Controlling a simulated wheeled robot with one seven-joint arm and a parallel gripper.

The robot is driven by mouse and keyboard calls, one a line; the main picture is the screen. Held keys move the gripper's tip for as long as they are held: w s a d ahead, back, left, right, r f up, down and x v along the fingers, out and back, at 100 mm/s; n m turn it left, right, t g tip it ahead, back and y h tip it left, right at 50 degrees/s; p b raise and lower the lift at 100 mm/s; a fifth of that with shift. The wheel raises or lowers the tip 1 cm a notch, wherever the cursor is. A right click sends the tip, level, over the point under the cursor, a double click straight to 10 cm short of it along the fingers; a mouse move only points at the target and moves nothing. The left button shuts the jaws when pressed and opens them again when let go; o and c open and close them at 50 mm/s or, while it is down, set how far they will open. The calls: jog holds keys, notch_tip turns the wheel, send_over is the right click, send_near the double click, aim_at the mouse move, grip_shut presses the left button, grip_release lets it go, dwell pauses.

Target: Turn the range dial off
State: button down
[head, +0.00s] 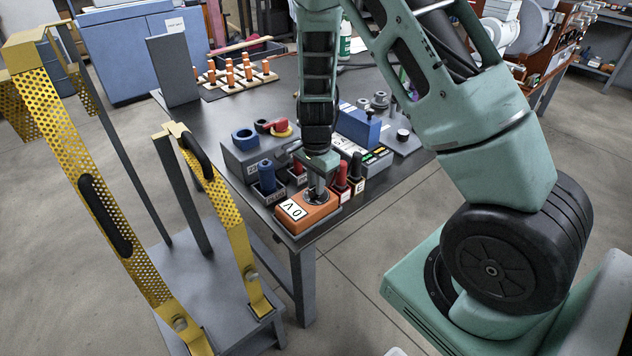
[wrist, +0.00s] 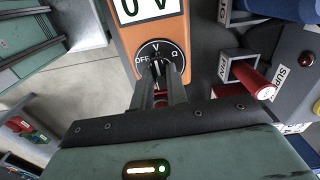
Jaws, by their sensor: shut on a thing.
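The orange meter (head: 326,210) lies at the table's near corner, its white display (head: 293,209) reading "0 V". In the wrist view, the meter's orange face (wrist: 126,45) fills the top middle. Its round black range dial (wrist: 172,50) carries the marks OFF at left, V at top and Ω at right. My gripper (wrist: 157,80) is shut on the dial's knob, and the fingers hide part of the dial. The knob appears to line up with V. In the head view, my gripper (head: 316,190) points down onto the meter.
Red and black probe handles (head: 342,175) stand in holders right beside the meter. A holder with a blue cylinder (head: 266,176) stands to its left. A blue box (head: 357,128) is behind. A yellow perforated frame (head: 85,175) stands left of the table.

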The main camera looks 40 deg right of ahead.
jog(key=n+p, duration=0.1)
jog(key=n, duration=0.5)
jog(key=shift+r, duration=0.1)
jog(key=shift+n+p, duration=0.4)
jog(key=shift+n, duration=2.3)
jog(key=c, duration=1.4)
grip_release()
notch_tip(320, 180, up, 17)
jog(key=shift+r+p, duration=0.15)
jog(key=shift+p, duration=0.4)
